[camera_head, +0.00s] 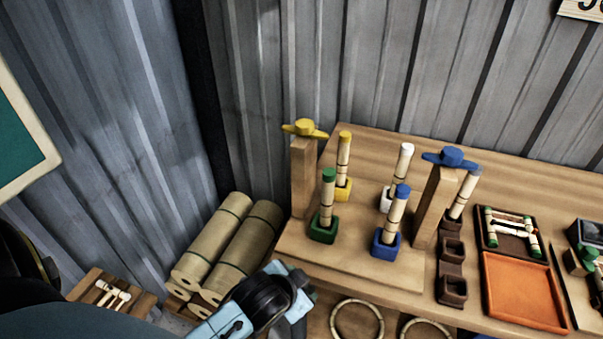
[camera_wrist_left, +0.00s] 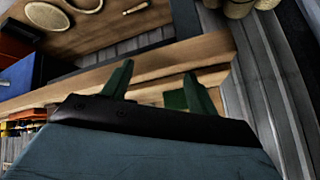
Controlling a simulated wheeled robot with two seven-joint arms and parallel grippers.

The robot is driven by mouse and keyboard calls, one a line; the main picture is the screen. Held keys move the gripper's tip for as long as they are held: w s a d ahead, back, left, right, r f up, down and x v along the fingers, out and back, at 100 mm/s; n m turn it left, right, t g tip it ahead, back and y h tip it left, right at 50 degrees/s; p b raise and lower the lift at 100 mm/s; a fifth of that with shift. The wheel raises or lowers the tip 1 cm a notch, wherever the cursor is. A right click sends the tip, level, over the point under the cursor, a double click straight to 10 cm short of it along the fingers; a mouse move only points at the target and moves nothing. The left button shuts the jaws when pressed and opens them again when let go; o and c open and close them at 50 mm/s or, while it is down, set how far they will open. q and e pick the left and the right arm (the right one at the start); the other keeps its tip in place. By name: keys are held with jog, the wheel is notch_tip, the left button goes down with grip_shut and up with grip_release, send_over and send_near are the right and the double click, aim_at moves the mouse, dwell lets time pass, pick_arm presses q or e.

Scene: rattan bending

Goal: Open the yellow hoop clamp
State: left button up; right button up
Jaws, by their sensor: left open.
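The yellow hoop clamp has a yellow winged knob (camera_head: 305,128) on top of an upright wooden post (camera_head: 304,178). It stands at the left end of the wooden workbench in the head view. My left gripper (camera_wrist_left: 158,80) is open and empty, its two green fingers apart in the left wrist view. In the head view my left wrist is low, in front of the bench's left front edge and well below the yellow knob. The fingers are mostly hidden there. The clamp cannot be made out in the wrist view. My right gripper is not in view.
Rattan pegs stand in yellow (camera_head: 343,188), green (camera_head: 323,228), white (camera_head: 387,200) and blue (camera_head: 386,243) holders beside the post. A second post with a blue knob (camera_head: 450,157) stands to the right. Rolls (camera_head: 213,240) lie left of the bench. Rattan rings (camera_head: 357,320) lie below its front edge.

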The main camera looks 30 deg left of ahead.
pick_arm(q)
jog(key=w+d+r+m+t+h, duration=0.1)
jog(key=w+d+r+m+t, duration=0.2)
jog(key=w+r, duration=0.45)
jog(key=w+d+r+m+t+h+p, duration=0.1)
jog(key=w+d+r+m+t+h, duration=0.2)
jog(key=r, duration=0.7)
jog(key=w+d+r+m+t, duration=0.1)
jog(key=w+r+m+t, duration=0.2)
jog(key=w+r+t, duration=0.45)
jog(key=d+r+m+g+h, duration=0.55)
jog(key=m+g+h, duration=0.2)
jog(key=m, duration=0.65)
jog(key=d+r+m+g+h, duration=0.5)
jog(key=d+m+g+h, duration=0.25)
jog(key=m, duration=0.65)
notch_tip(320, 180, up, 3)
jog(key=m+g+y, duration=0.6)
jog(key=g+y, duration=0.1)
jog(key=y, duration=1.1)
send_over(301, 123)
jog(key=shift+t, duration=0.25)
notch_tip(301, 123, down, 12)
jog(key=shift+f, duration=0.1)
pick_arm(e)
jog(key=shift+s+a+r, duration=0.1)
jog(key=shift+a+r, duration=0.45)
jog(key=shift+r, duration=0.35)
